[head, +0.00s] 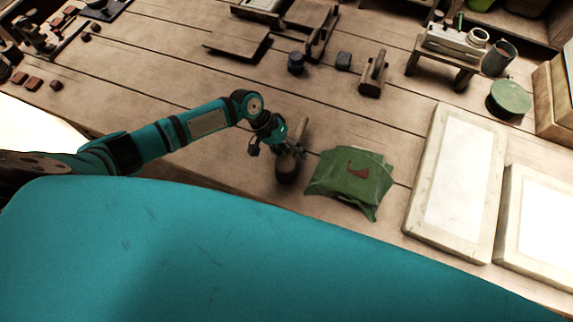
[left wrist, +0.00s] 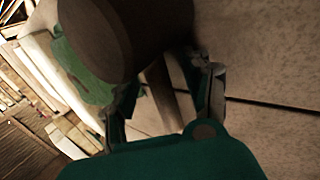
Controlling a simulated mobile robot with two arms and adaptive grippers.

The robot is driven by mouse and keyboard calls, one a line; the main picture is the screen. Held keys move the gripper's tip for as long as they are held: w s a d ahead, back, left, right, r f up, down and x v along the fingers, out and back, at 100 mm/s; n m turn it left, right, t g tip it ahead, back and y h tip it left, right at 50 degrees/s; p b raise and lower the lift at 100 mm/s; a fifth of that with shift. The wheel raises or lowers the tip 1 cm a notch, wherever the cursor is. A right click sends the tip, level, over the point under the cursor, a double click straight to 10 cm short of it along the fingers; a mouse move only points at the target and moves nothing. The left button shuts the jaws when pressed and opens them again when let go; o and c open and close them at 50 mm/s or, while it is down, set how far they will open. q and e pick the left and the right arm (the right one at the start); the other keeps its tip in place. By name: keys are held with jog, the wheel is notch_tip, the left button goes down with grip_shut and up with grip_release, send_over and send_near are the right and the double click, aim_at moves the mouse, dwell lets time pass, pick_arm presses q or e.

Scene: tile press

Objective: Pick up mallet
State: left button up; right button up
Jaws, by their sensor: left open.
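The mallet lies on the wooden workbench, with its dark round head (head: 286,170) toward the near edge and its pale handle (head: 302,128) pointing away. My left gripper (head: 291,150) is right over the mallet where handle and head meet, and hides part of it. In the left wrist view, the brown mallet head (left wrist: 105,38) looms large at the top. The handle (left wrist: 160,92) runs between the two spread fingers of my left gripper (left wrist: 165,100). The fingers look apart from the handle, though contact is hard to tell. My right gripper is not in view.
A folded green cloth (head: 335,183) with a small brown piece on it lies just right of the mallet. Pale framed slabs (head: 458,180) lie further right. Small blocks and a wooden hand tool (head: 373,75) stand farther back. The bench left of the mallet is clear.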

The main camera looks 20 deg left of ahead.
pick_arm(q)
grip_shut()
jog(key=shift+r, duration=0.1)
dwell(0.7)
